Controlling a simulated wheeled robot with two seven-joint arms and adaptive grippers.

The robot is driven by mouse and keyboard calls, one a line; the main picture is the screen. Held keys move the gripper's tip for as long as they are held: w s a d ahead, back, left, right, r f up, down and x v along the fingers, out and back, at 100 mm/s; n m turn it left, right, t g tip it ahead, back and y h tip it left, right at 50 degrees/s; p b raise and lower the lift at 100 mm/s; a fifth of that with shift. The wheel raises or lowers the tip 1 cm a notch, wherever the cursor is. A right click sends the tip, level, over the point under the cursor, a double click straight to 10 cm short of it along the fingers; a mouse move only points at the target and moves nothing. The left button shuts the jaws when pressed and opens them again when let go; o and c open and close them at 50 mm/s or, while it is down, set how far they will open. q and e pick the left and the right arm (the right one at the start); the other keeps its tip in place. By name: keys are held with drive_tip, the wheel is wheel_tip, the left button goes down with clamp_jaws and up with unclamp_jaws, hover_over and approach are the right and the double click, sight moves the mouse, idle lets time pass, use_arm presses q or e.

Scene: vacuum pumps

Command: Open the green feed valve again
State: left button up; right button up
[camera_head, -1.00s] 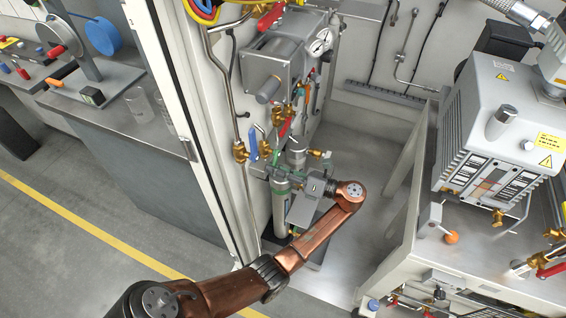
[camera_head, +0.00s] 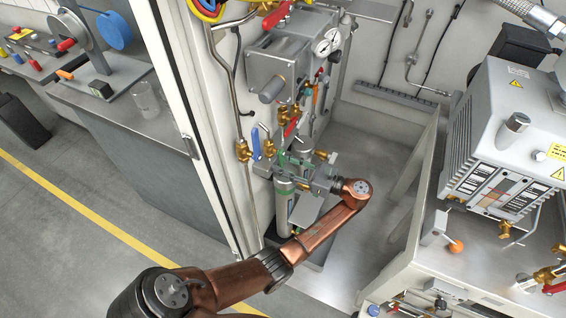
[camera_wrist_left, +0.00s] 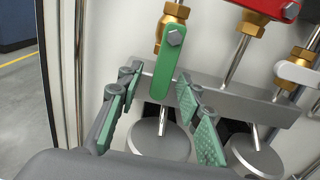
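The feed valve's green handle (camera_wrist_left: 172,75) hangs nearly straight down, slightly tilted, below a brass fitting (camera_wrist_left: 174,14) in the left wrist view. My left gripper (camera_wrist_left: 160,75) is open, one finger to each side of the handle's lower part, with visible gaps between. I cannot tell how deep the handle sits between the fingers. In the head view my left gripper (camera_head: 290,164) is at the lower valves in the cabinet. The green handle is hard to make out there. My right gripper is not in view.
A valve with a blue handle (camera_head: 256,144) and one with a red handle (camera_head: 291,126) are close by. A grey box with a gauge (camera_head: 327,42) is above. The cabinet's door-side post (camera_head: 187,130) stands left. A pump (camera_head: 510,150) stands on the right bench.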

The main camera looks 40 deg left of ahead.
use_arm(q)
drive_tip(key=shift+d, duration=0.15)
drive_tip(key=shift+v, duration=0.8)
drive_tip(key=v, duration=0.6)
idle(0.8)
